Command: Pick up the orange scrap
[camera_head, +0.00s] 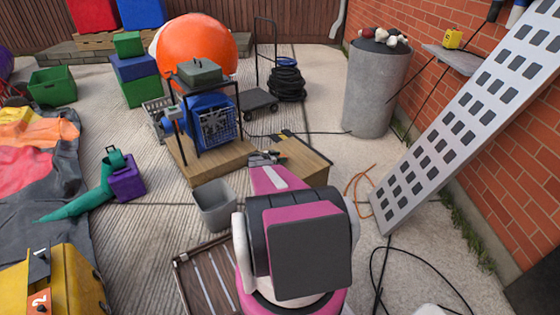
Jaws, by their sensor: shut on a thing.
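My gripper (264,158) is at the end of my pink arm, over the near left edge of a low wooden platform (304,164). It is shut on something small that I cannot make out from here. I cannot pick out a separate orange scrap in this view. Part of the platform top behind my gripper is hidden by the arm.
A grey bin (214,206) stands left of my arm. A blue blower (213,118) in a black frame sits on a wooden base behind it. A perforated grey ramp (475,120) leans at the right. Orange cord (358,182) and black cables lie on the ground.

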